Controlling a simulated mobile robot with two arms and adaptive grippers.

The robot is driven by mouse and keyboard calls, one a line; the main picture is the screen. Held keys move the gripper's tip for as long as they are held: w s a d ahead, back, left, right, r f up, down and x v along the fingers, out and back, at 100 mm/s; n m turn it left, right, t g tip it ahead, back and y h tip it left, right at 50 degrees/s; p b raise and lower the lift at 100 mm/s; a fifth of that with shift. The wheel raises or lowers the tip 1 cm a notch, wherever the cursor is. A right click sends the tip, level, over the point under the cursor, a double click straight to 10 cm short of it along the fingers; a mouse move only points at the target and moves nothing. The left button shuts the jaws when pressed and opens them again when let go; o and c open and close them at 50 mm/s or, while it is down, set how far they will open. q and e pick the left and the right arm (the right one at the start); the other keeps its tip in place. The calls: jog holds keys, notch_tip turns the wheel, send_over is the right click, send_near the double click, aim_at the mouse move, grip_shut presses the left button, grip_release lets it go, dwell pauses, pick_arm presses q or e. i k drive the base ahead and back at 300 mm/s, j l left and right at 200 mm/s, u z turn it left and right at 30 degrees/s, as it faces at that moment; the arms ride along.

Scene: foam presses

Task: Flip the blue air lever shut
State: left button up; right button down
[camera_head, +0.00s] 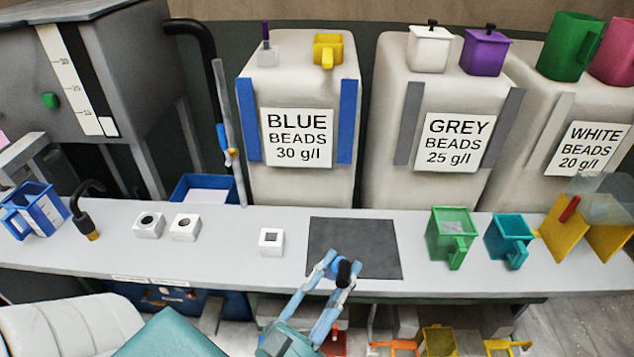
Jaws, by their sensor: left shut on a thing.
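A blue lever (222,137) stands out from a thin upright grey pipe (225,100) left of the blue beads container, with a small orange-yellow part beside it. The lever points up, roughly along the pipe. My left gripper (340,270) is over the front part of the dark mat, far to the right of and nearer than the lever. It is shut on a small dark object (343,272) with a bluish end; what it is cannot be told. My right gripper is not in view.
The light bench (290,283) holds a dark mat (372,235), several small white blocks, a blue-and-white jug (37,212), a black hooked tool (85,212) and green (437,235) and teal (497,240) jugs. A grey machine (30,100) stands back left. The bench between the white blocks is clear.

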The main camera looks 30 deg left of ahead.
aim_at(220, 128)
jog(key=u, duration=2.15)
jog(key=k+l, duration=0.2)
jog(key=k, duration=0.25)
